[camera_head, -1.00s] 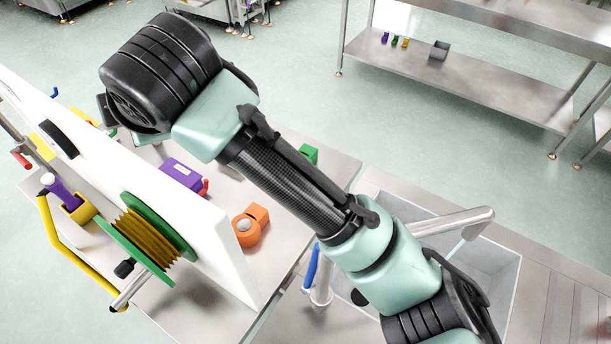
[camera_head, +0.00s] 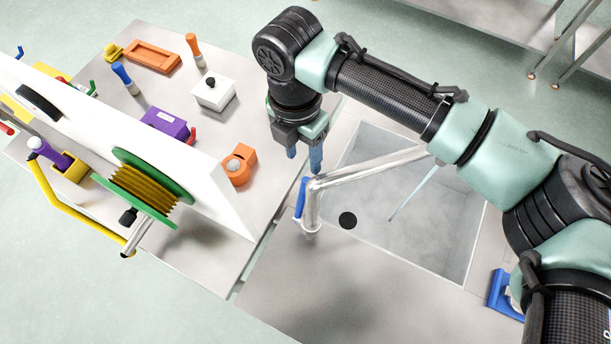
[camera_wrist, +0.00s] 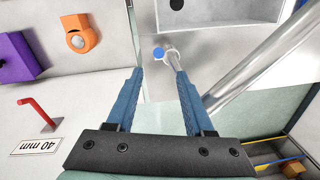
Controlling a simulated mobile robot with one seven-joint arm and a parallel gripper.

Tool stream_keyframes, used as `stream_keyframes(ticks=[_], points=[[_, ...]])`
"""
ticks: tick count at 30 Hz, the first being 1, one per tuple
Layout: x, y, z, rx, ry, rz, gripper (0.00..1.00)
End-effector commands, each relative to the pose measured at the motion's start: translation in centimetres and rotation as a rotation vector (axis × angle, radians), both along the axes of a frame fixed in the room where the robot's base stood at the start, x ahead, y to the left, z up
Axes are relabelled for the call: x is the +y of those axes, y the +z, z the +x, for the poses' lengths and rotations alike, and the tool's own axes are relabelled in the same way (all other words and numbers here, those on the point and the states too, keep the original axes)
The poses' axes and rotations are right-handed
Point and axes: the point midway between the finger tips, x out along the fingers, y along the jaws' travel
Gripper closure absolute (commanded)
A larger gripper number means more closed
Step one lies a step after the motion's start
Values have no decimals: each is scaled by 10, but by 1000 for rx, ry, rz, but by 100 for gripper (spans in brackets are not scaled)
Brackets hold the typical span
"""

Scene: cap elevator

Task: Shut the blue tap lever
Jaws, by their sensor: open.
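The blue tap lever (camera_head: 301,197) stands roughly upright on the left side of the silver tap (camera_head: 312,213), at the near left of the sink. The tap's spout reaches right over the basin, and a thin pale streak like water runs down from its end. My gripper (camera_head: 304,162) points down just beyond the lever, with its blue fingers apart and empty. In the wrist view, the fingers of my gripper (camera_wrist: 160,73) are spread. The round blue end of the lever (camera_wrist: 158,53) shows past the fingertips, between them, with the tap pipe to its right.
The sink basin (camera_head: 425,235) lies to the right, with a black round spot (camera_head: 347,220) near the tap. On the left table are a white panel (camera_head: 215,180) with a green reel (camera_head: 150,180), an orange holder (camera_head: 239,165), a purple box (camera_head: 167,123) and a white box (camera_head: 213,92).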

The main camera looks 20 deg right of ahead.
Motion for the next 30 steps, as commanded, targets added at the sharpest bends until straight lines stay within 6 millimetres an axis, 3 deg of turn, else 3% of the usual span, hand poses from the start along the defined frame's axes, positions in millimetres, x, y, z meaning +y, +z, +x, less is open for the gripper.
stream_keyframes(ticks=[15,21,29,30], points=[[-3,-95,-5,-1,-1,1,47],[-4,-109,-6,-4,-1,0,47],[-4,-111,-6,-5,-1,0,47],[-4,-111,-6,-5,-1,0,53]])
